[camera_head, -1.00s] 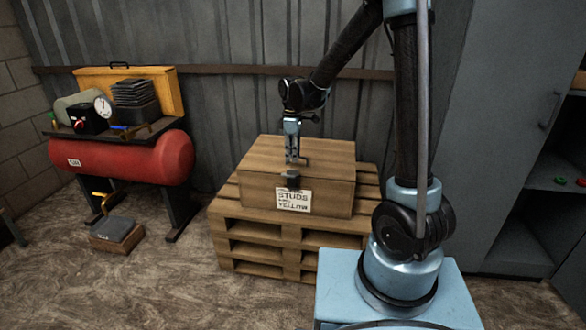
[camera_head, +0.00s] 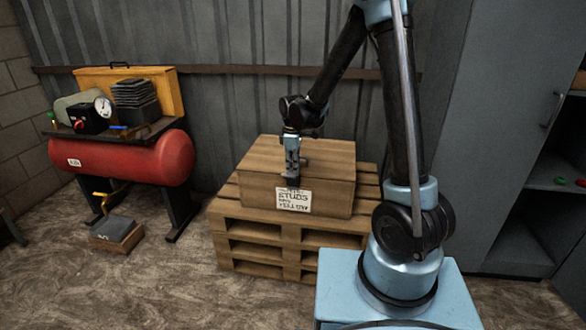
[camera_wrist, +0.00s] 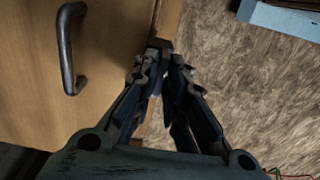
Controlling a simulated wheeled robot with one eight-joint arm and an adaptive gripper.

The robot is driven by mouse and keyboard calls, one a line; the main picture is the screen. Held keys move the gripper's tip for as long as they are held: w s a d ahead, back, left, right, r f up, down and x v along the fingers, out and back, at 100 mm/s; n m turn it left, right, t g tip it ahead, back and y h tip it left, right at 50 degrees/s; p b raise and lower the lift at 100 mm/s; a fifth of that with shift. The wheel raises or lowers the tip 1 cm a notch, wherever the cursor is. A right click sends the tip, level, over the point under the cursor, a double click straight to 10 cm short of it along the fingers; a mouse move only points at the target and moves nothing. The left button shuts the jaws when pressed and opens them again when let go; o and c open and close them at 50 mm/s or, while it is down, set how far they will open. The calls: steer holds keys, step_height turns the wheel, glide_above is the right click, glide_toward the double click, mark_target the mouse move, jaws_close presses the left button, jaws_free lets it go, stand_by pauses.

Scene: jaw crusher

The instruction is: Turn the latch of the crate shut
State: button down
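The wooden crate (camera_head: 325,170) stands closed on a pallet, with a white label low on its front. In the wrist view its lid (camera_wrist: 110,30) fills the left side. The dark latch (camera_wrist: 160,46) is at the crate's front edge, just beyond my fingertips and partly hidden by them. In the head view my gripper (camera_head: 291,176) points down at the front face and covers most of the latch. In the wrist view my gripper (camera_wrist: 162,68) has its fingertips close together with a narrow gap. I cannot tell whether they grip the latch, or how far it is turned.
A dark handle (camera_wrist: 68,50) rises from the lid beside my fingers. The pallet (camera_head: 255,232) juts out around the crate. A red compressor (camera_head: 130,157) stands left, a grey cabinet (camera_head: 470,130) right. The floor (camera_head: 150,280) in front of the pallet is mostly clear.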

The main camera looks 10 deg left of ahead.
steer(key=shift+m, duration=0.3)
steer(key=m, duration=0.4)
steer(key=shift+w+m, duration=0.1)
steer(key=shift+m, duration=0.2)
steer(key=m, duration=0.9)
steer(key=shift+m, duration=1.8)
steer(key=c, duration=1.7)
jaws_free()
